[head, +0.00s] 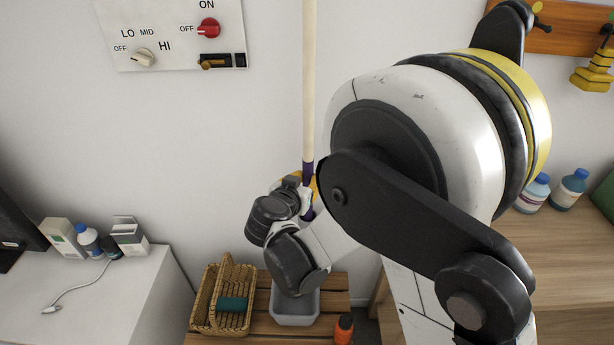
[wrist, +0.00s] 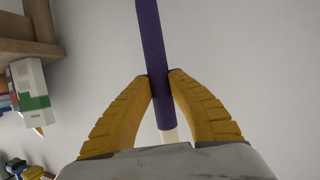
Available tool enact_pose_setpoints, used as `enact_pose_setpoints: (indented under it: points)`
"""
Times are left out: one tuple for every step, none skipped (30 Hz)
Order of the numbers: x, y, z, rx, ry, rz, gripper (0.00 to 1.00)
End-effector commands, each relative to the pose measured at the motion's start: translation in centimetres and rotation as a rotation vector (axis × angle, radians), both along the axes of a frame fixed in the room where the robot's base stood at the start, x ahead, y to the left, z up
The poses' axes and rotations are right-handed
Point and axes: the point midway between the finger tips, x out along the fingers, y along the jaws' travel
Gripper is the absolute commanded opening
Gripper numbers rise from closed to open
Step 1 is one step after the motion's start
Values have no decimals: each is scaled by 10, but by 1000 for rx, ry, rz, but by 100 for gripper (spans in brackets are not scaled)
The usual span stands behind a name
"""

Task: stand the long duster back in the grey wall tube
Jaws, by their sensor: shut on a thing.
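The long duster shows in the head view as a pale upright shaft (head: 308,90) with a purple grip; its top runs out of the picture. My gripper (head: 304,182) is closed around the purple grip, partly hidden by my arm. In the wrist view both yellow fingers (wrist: 160,78) pinch the purple section (wrist: 150,30), and a short white section shows just below them. The shaft leans slightly in that view. I cannot make out the grey wall tube in either view; my arm covers much of the wall.
A control panel (head: 174,60) is on the wall. A white cabinet (head: 95,300) is left; bottles (head: 568,190) stand on a wooden surface right.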

Motion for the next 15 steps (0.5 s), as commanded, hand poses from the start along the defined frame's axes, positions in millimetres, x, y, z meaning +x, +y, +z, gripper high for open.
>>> enact_pose_setpoints:
  points:
    - [0, 0, -1, 0, 0, 0, 0]
    - [0, 0, -2, 0, 0, 0, 0]
    - [1, 0, -4, 0, 0, 0, 0]
    - [0, 0, -4, 0, 0, 0, 0]
    - [1, 0, -5, 0, 0, 0, 0]
    - [1, 0, -7, 0, 0, 0, 0]
    - [0, 0, -7, 0, 0, 0, 0]
    - [0, 0, -8, 0, 0, 0, 0]
    - [0, 0, -10, 0, 0, 0, 0]
    - [0, 0, -10, 0, 0, 0, 0]
    - [0, 0, -11, 0, 0, 0, 0]
    - [0, 0, -13, 0, 0, 0, 0]
    - [0, 0, -13, 0, 0, 0, 0]
    - [0, 0, -14, 0, 0, 0, 0]
    - [1, 0, -16, 0, 0, 0, 0]
